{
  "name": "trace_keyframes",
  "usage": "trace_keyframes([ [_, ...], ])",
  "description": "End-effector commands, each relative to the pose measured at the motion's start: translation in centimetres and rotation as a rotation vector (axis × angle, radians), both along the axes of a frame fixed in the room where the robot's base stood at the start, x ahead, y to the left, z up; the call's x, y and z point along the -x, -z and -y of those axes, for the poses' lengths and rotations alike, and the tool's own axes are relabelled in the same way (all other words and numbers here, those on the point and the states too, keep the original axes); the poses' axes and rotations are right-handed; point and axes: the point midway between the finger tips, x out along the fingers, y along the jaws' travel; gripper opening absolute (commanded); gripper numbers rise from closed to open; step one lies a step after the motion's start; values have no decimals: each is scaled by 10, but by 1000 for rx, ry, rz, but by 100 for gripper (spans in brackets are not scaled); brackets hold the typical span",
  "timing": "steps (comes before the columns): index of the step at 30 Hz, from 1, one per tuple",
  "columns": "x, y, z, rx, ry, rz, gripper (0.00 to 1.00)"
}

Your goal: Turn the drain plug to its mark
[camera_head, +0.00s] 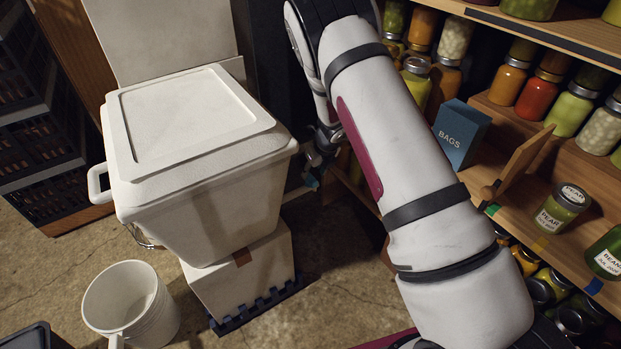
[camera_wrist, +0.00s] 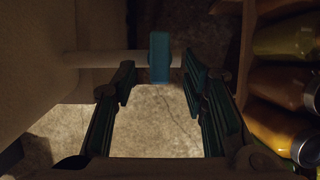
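The white cooler (camera_head: 205,190) with its lid on stands on a white box. In the wrist view a pale tube (camera_wrist: 110,58) runs sideways from the cooler's wall on the left. A teal-blue upright piece (camera_wrist: 160,58), apparently the drain plug, sits on that tube. I cannot make out a mark on it. My gripper (camera_wrist: 158,82) is open, with one finger to each side of the teal piece's line and a gap on both sides. It appears empty. In the head view my gripper (camera_head: 318,158) is small and partly hidden behind my arm, near the cooler's right side.
A wooden shelf (camera_head: 515,120) with several jars stands close on the right; jars also show in the wrist view (camera_wrist: 285,90). A blue BAGS box (camera_head: 461,134) is on it. A white bucket (camera_head: 128,302) stands on the floor. Dark crates (camera_head: 40,150) are at left.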

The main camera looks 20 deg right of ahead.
Motion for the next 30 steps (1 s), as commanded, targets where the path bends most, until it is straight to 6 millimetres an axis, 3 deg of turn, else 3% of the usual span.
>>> trace_keyframes([
  [3, -7, 21, -3, 1, -2, -1, 40],
  [9, -14, 37, -5, 0, -1, 0, 40],
  [20, -16, 40, -5, 0, -1, 1, 40],
  [25, -16, 40, -5, 0, -1, 1, 4],
  [30, -16, 40, -5, 1, -2, 0, 0],
])
